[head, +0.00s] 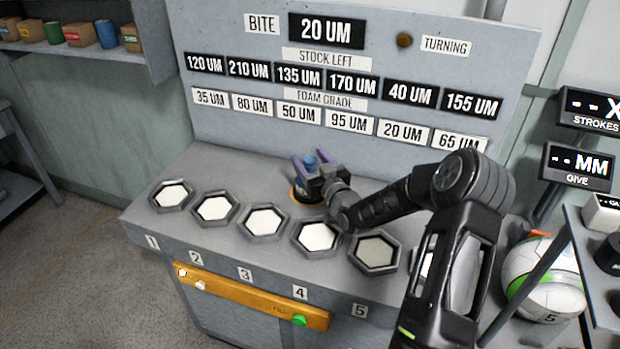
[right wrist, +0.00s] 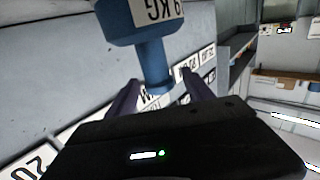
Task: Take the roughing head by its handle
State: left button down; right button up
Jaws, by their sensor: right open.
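A blue piece with a narrow stem, which I take to be the roughing head by its handle (head: 311,163), stands at the back of the bench, behind the row of hexagonal cups. My right gripper (head: 310,157) is open there, its purple fingers on either side of the blue part. In the right wrist view the blue stem (right wrist: 154,66) lies between the open fingers (right wrist: 161,78), with visible gaps. A wider blue block (right wrist: 142,17) with a label ending in "9 KG" joins the stem. My gripper and wrist hide much of the lower part. My left gripper is not seen.
Hexagonal cups with pale discs (head: 264,221) line the bench. A sign panel (head: 240,45) reading "BITE 20 UM" rises behind. A yellow bar (head: 250,300) runs along the front. A ball (head: 545,275) sits at right. My right forearm covers the bench's right end.

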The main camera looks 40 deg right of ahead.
jog(key=shift+c, duration=0.4)
grip_shut()
dwell(0.6)
dwell(0.4)
jog(key=shift+r, duration=0.15)
dwell(0.4)
